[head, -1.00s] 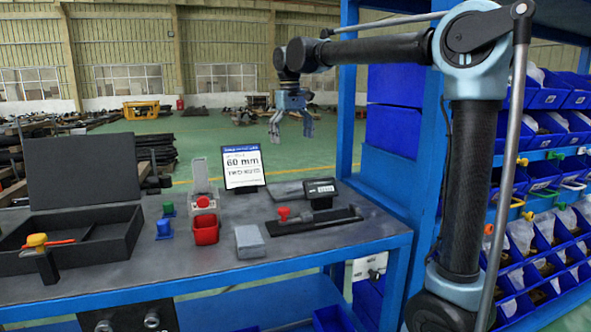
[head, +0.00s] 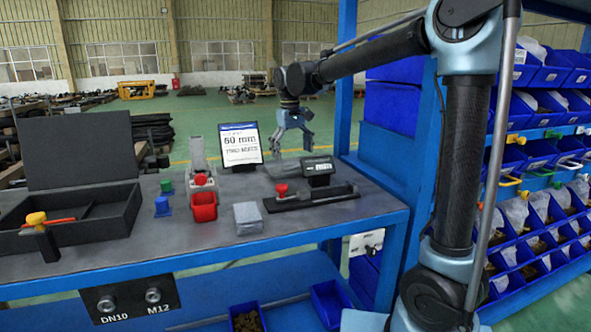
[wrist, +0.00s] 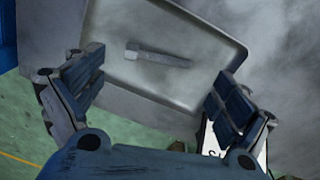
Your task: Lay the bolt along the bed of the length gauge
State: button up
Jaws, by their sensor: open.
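The bolt (wrist: 165,60), a grey headed rod, lies in a shallow grey tray (wrist: 235,50) in the wrist view. My gripper (wrist: 152,85) is open and empty above the tray, with the bolt seen between and beyond its fingers. In the head view my gripper (head: 293,146) hangs over the back of the bench, above the tray (head: 284,169); the bolt cannot be made out there. The length gauge (head: 325,199) is a dark flat bed with a red knob at its left end and a small display behind it. No bolt shows on its bed.
A sign reading 60 mm (head: 239,144) stands left of my gripper. Blue shelving (head: 395,130) rises at the right.

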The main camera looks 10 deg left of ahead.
jog(key=shift+w+d+f, duration=0.1)
jog(key=shift+d+f, duration=0.05)
jog(key=shift+f, duration=1.55)
jog(key=c, duration=1.2)
notch_tip(320, 180, up, 10)
jog(key=shift+r, duration=0.1)
